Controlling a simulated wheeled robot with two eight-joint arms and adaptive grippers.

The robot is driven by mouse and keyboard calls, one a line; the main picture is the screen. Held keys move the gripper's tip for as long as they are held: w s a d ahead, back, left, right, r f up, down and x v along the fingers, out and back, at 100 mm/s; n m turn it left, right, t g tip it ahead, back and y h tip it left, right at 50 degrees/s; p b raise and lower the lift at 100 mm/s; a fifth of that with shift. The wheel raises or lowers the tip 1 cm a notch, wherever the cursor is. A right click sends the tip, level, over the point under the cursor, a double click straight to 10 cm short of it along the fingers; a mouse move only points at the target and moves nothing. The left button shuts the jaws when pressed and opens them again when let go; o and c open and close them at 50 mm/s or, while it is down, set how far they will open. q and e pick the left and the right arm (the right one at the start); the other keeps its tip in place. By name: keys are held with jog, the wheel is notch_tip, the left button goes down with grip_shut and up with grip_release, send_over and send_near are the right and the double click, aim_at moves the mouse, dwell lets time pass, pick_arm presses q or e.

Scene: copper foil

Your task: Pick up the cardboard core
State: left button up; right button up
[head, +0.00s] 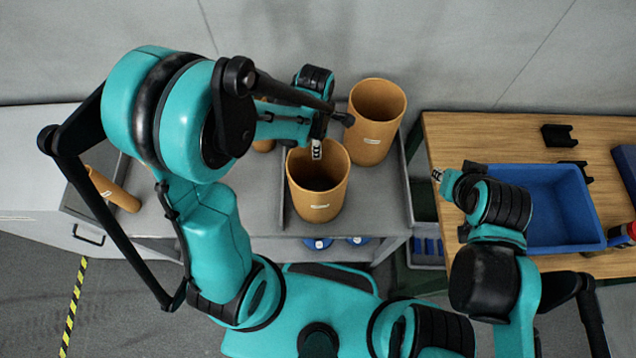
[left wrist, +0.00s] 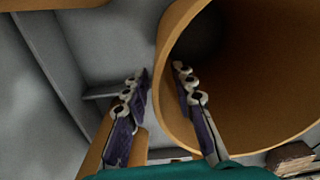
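A wide, hollow cardboard core (head: 308,205) stands upright on the grey bench, with a small white label on its front. A second, similar core (head: 376,120) stands behind it to the right. My left gripper (head: 317,150) is at the back rim of the front core. In the left wrist view a big open core (left wrist: 168,120) fills the right side. My left gripper (left wrist: 162,72) is open there, one finger inside the mouth and one outside, with the wall between them. My right gripper (head: 438,175) is above the wooden table; its finger gap is too small to judge.
A thin brown tube (head: 115,190) lies at the bench's left. A brown piece (head: 264,145) is partly hidden behind my left arm. A blue bin (head: 560,205) and black holders (head: 558,135) are on the wooden table (head: 480,135). Grey dividers flank the cores.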

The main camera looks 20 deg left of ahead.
pick_arm(q)
grip_shut()
jog(key=shift+r, duration=0.1)
